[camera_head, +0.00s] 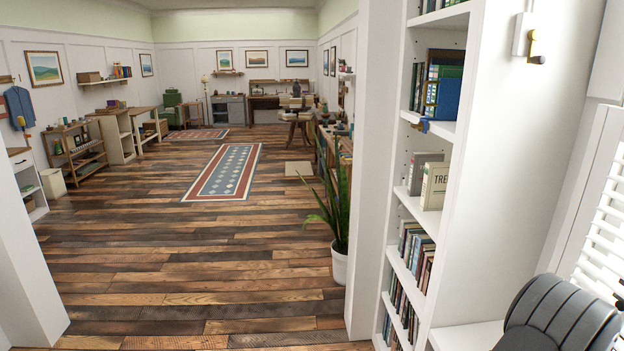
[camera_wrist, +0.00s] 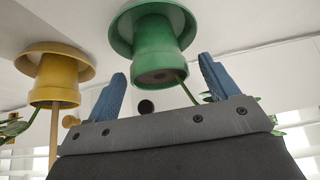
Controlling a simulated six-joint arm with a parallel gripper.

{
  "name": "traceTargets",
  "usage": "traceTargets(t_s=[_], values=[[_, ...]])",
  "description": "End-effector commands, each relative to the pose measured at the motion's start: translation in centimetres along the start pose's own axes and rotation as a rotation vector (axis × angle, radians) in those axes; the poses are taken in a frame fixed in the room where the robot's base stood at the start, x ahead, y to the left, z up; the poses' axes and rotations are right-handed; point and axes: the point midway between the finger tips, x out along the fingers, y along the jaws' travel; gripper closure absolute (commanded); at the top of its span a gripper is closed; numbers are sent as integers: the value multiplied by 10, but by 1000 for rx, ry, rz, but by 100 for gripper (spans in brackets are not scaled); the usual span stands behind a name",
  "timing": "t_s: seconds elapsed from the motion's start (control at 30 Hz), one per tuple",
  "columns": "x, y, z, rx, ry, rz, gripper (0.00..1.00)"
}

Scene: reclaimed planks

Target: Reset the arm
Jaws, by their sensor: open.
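My gripper (camera_wrist: 163,66) shows in the wrist view with its two blue fingers spread apart and nothing between them. That view appears upside down. A green pot on a green saucer (camera_wrist: 150,40) lies beyond the fingertips and shows between them. It has dark soil and a thin stem. A yellow pot on a yellow saucer (camera_wrist: 54,78) stands to its left, with a stem and some leaves. In the head view my gripper is out of sight; only a dark ribbed part of my arm shows at the lower right.
A white bookshelf (camera_head: 480,150) with books and a window with white blinds (camera_head: 603,245) are at the right in the head view. A potted plant (camera_head: 340,266) stands beside the doorway wall. The plank floor (camera_head: 190,290) and long rug (camera_head: 225,172) are clear.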

Motion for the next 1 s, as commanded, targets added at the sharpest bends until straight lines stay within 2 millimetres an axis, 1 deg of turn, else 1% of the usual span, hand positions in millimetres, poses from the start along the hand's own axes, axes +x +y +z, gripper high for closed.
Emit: traceTargets(t_s=[0.17,1.0], values=[[-23,0,-1,0,2,-2,20],[-154,-1,-1,0,3,-2,20]])
